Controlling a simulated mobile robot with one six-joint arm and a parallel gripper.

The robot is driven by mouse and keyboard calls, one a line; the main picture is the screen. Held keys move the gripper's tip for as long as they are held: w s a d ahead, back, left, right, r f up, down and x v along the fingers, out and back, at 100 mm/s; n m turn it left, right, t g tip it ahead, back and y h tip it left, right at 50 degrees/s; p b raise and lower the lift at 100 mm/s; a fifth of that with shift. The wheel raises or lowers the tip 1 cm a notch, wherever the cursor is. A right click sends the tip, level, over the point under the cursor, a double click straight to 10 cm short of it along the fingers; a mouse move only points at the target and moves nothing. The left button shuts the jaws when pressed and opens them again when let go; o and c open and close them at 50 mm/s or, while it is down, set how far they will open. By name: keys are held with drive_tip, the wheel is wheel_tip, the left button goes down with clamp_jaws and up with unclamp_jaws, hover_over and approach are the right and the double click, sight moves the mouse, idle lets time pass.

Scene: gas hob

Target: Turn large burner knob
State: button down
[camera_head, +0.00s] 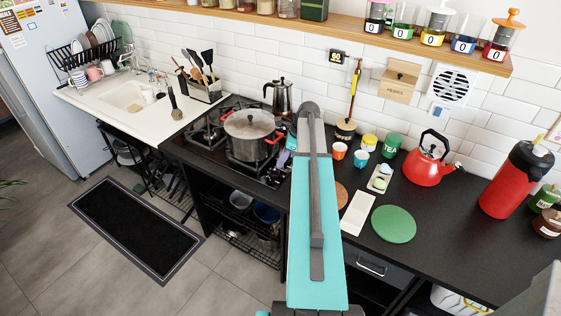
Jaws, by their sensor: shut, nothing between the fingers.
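The black gas hob (207,142) is set in the dark counter left of centre. Several small knobs (275,178) show at its right front corner, close to the left edge of my arm. I cannot tell which is the large burner knob or how any of them is turned. My teal and grey arm reaches up the middle of the picture and covers the hob's right side. My gripper cannot be made out; the arm hides that region.
A lidded steel pot (251,135) with red handles stands on the hob, and a moka pot (281,97) behind it. Right of my arm are cups (340,150), a red kettle (428,162) and a green round mat (394,223). A sink (128,96) is at left.

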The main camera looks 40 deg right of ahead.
drive_tip(key=shift+w+p+v, duration=0.15)
drive_tip(key=shift+p+v, duration=0.65)
drive_tip(key=shift+v, duration=0.55)
drive_tip(key=shift+w+p+v, duration=0.15)
drive_tip(key=shift+p+v, duration=0.6)
drive_tip(key=shift+v, duration=0.55)
drive_tip(key=shift+d, duration=0.1)
drive_tip(key=c, duration=1.8)
unclamp_jaws()
drive_tip(key=s+r+n+b, duration=0.1)
drive_tip(key=n+b, duration=0.2)
drive_tip(key=n, duration=0.8)
drive_tip(key=s+a+r+n+b, duration=0.1)
drive_tip(key=r+n+b, duration=0.1)
drive_tip(key=n, duration=0.9)
drive_tip(key=s+r+n+h+b, duration=0.1)
drive_tip(key=n+b, duration=0.3)
drive_tip(key=n, duration=0.7)
drive_tip(key=shift+s+a+r+t, duration=0.2)
drive_tip(key=shift+a+r+t, duration=0.15)
drive_tip(key=shift+r, duration=0.3)
